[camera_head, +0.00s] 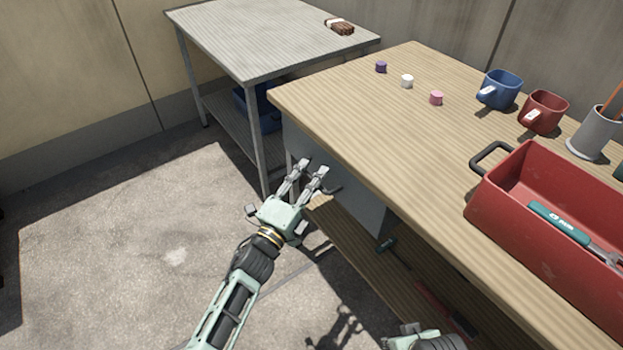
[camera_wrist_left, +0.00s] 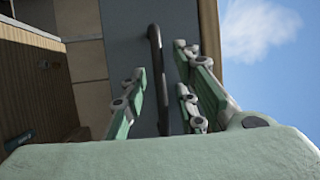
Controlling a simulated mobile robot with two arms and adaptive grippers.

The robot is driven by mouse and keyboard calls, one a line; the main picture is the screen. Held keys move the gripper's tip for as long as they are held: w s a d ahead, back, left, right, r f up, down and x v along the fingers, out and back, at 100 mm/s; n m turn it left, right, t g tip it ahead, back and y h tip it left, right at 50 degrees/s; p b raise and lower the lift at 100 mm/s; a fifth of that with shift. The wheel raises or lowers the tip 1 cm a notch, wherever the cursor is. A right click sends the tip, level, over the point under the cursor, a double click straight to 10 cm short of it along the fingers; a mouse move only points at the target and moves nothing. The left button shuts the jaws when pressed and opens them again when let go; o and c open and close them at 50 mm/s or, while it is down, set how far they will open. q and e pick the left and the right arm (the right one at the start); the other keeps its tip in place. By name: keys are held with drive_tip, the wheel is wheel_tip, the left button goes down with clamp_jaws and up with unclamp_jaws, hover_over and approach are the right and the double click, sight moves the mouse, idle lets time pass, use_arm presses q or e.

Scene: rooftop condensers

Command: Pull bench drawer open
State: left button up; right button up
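The bench drawer is a grey box under the wooden bench top, and its front (camera_head: 368,208) shows in the head view; it looks shut. The same grey front (camera_wrist_left: 124,40) fills the middle of the left wrist view. Its dark bar handle (camera_wrist_left: 156,62) stands between the spread fingers of my left gripper (camera_wrist_left: 163,85), with a gap on each side. In the head view my left gripper (camera_head: 307,170) is open at the drawer front and largely covers the handle. My right gripper (camera_head: 430,341) is only partly in view at the bottom edge; its fingers are unclear.
The wooden bench (camera_head: 400,140) carries small coloured caps, a blue mug (camera_head: 500,92), a red mug (camera_head: 545,113) and a red toolbox (camera_head: 500,205). A lower shelf (camera_head: 350,235) lies under the drawer. A grey table (camera_head: 260,40) stands behind. The floor at left is clear.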

use_arm(q)
clamp_jaws()
idle(0.6)
